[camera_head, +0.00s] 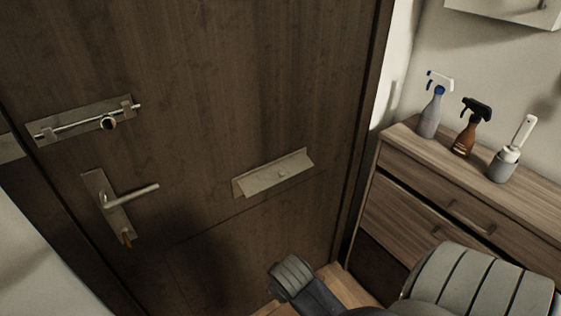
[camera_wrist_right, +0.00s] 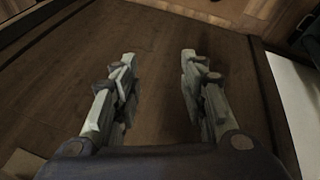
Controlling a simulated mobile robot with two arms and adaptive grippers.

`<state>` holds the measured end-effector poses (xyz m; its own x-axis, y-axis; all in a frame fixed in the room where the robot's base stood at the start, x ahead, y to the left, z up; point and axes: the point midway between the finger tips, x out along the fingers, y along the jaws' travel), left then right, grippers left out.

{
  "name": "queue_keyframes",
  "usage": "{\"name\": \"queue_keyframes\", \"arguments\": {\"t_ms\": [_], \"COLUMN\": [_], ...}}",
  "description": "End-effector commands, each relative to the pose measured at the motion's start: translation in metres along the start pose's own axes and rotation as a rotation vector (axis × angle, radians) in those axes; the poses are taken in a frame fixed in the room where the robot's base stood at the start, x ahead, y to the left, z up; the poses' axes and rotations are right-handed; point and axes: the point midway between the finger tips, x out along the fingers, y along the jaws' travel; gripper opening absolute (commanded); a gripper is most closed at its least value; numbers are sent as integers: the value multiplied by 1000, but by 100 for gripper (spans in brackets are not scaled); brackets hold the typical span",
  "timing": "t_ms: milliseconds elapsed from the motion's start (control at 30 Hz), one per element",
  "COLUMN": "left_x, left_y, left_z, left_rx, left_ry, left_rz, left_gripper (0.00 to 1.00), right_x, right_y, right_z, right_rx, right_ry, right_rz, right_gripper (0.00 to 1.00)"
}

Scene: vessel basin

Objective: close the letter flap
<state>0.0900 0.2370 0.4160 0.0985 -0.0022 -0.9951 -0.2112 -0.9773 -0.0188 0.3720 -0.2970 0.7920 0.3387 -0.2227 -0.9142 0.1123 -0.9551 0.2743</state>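My left gripper is in neither view.
A sliding bolt (camera_head: 88,120) and a lever handle (camera_head: 132,196) with a key below sit on the door's left side. A wooden cabinet (camera_head: 420,210) stands at right, holding a grey spray bottle (camera_head: 430,115), a brown spray bottle (camera_head: 465,138) and a brush in a holder (camera_head: 503,166).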

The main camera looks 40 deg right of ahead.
Motion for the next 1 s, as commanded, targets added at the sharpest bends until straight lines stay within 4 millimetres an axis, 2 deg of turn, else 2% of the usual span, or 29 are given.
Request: {"name": "queue_keyframes", "arguments": {"t_ms": [33,200,400,500,700,833,1000], "left_x": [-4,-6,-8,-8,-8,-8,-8], "left_y": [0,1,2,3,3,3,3], "left_z": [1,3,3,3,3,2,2], "left_rx": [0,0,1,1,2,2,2], "left_ry": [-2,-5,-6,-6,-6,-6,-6], "left_rz": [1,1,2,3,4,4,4], "left_gripper": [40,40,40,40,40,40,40], "right_x": [-13,-34,-54,-62,-78,-90,-111], "right_y": [28,111,192,222,261,272,273], "right_z": [-20,-56,-86,-98,-122,-140,-173], "right_rx": [15,65,147,184,233,236,196], "right_ry": [8,-27,-109,-157,-249,-295,-326], "right_rz": [52,203,306,316,262,184,48], "right_gripper": [39,39,39,39,39,39,39]}}
